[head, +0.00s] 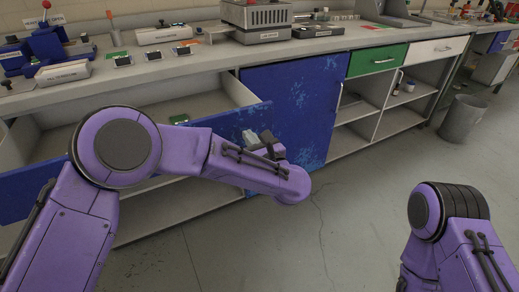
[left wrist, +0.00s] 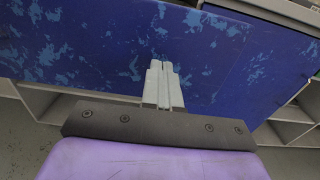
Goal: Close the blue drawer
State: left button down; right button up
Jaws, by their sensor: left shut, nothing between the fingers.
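The blue drawer (head: 28,188) is pulled out at the left of the head view, with its grey inside open to view. My left arm hides the middle of its scuffed front panel. My left gripper (head: 249,135) is shut and empty, near the right end of that panel. In the left wrist view its shut grey fingers (left wrist: 163,66) point at a worn blue surface (left wrist: 70,50). I cannot tell whether the fingertips touch it. My right gripper is out of view; only part of the right arm shows at lower right.
A blue cabinet door (head: 295,105) stands right of the drawer. Open shelves (head: 375,115), a shut green drawer (head: 377,60) and a white drawer (head: 436,51) follow. A grey bin (head: 462,120) stands at far right. Instruments crowd the counter (head: 215,50). The floor in front is clear.

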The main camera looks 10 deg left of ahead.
pick_arm(q)
jog(key=shift+w+a, duration=0.4)
jog(key=shift+w, duration=0.1)
jog(key=shift+w, duration=0.1)
